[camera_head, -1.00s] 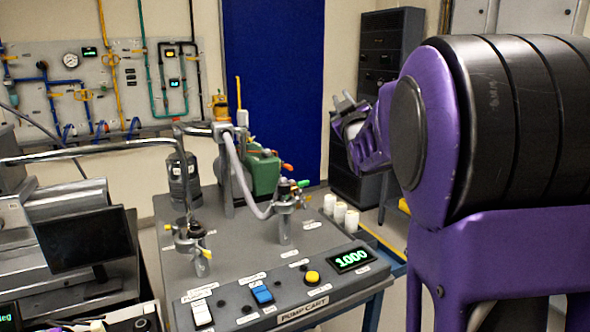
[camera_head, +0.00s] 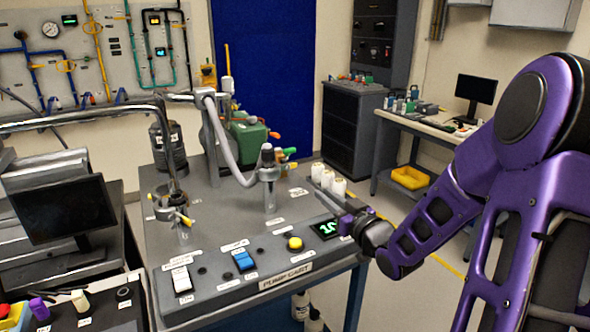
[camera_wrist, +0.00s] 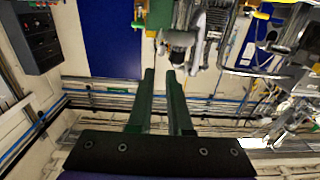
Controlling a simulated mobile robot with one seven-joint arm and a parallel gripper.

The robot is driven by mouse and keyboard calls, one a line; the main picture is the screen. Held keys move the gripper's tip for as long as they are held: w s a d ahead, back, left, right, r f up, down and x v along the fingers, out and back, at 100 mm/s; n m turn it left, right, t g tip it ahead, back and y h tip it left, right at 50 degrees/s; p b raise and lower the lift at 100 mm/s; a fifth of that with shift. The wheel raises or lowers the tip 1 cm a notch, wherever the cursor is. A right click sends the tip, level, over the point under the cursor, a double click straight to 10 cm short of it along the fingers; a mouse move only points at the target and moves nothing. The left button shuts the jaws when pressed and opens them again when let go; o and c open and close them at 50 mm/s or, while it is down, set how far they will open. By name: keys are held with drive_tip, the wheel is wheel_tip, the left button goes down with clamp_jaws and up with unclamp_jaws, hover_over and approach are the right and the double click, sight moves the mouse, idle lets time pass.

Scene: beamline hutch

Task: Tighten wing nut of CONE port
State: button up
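The pump cart (camera_head: 215,255) stands in the middle of the head view. Two upright port fittings rise from its top: a left one with a yellow-tipped clamp (camera_head: 180,216), and a right one (camera_head: 268,178) joined to a grey hose, with green and orange pieces behind it. Their labels are too small to read, so I cannot tell which is CONE. My gripper (camera_head: 350,222) is at the cart's right front corner, partly covering the display, apart from both fittings. In the wrist view its two fingers (camera_wrist: 160,73) are apart with nothing between them.
A yellow button (camera_head: 295,243), a blue switch (camera_head: 243,260) and a white switch (camera_head: 181,279) line the cart's front. White cylinders (camera_head: 328,181) stand at its right edge. A metal arm (camera_head: 85,118) and a monitor (camera_head: 65,215) are at left. A desk (camera_head: 425,125) stands behind right.

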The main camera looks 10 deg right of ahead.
sight(289, 170)
drive_tip(key=x, duration=1.6)
drive_tip(key=shift+w+b, duration=0.4)
clamp_jaws()
idle(0.5)
